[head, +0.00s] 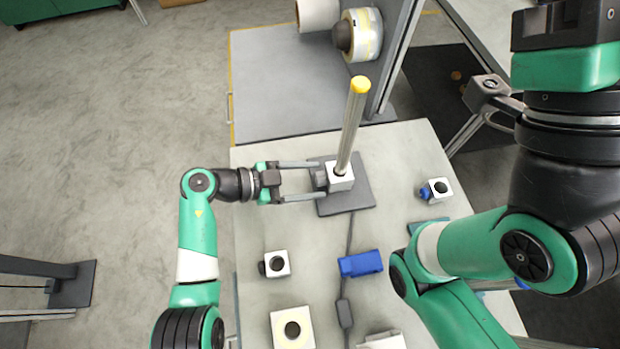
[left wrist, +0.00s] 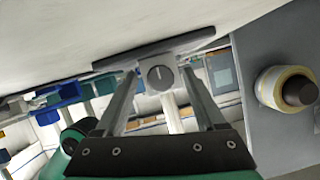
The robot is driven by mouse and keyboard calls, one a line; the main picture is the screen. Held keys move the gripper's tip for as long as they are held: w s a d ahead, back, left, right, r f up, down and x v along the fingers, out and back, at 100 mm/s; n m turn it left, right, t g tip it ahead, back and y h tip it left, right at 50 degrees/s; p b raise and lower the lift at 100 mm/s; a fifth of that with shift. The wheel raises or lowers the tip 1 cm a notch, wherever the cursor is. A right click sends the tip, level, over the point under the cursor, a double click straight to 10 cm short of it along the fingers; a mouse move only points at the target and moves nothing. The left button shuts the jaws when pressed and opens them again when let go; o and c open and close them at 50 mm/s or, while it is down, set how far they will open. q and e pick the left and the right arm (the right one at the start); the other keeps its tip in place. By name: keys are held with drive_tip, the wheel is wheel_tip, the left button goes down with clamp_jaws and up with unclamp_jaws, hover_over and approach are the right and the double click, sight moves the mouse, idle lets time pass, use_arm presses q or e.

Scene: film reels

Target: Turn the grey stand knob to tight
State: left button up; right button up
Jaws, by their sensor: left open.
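The stand is a grey base plate (head: 352,200) with a white block (head: 341,182) and an upright metal pole (head: 351,130) with a yellow cap. The grey knob (head: 319,179) is on the block's left side. In the left wrist view the round knob (left wrist: 160,77) faces the camera, with a dark line across it that looks near vertical. My left gripper (head: 300,181) is open, its two fingers on either side of the knob. In the left wrist view the fingers (left wrist: 158,100) show a gap to the knob. My right gripper is not clearly in view; my right arm is at the right.
On the table (head: 250,225) are a white block with a dark knob (head: 276,264), a blue box (head: 360,264), a cream block (head: 292,328) and a white block with a blue knob (head: 437,189). Reels (head: 362,35) stand at the back.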

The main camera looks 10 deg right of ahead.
use_arm(q)
clamp_jaws()
drive_tip(key=r+m+t+p, duration=0.1)
drive_tip(key=p, duration=0.3)
drive_tip(key=shift+s+m+p, duration=0.1)
drive_tip(key=shift+m+p, duration=0.2)
drive_tip(key=shift+p, duration=0.1)
drive_tip(key=shift+f+m+t+p, duration=0.2)
drive_tip(key=shift+m+t+p, duration=0.1)
drive_tip(key=shift+p, duration=0.1)
drive_tip(key=shift+f+m, duration=0.2)
drive_tip(key=shift+m, duration=0.2)
unclamp_jaws()
drive_tip(key=shift+f, duration=0.1)
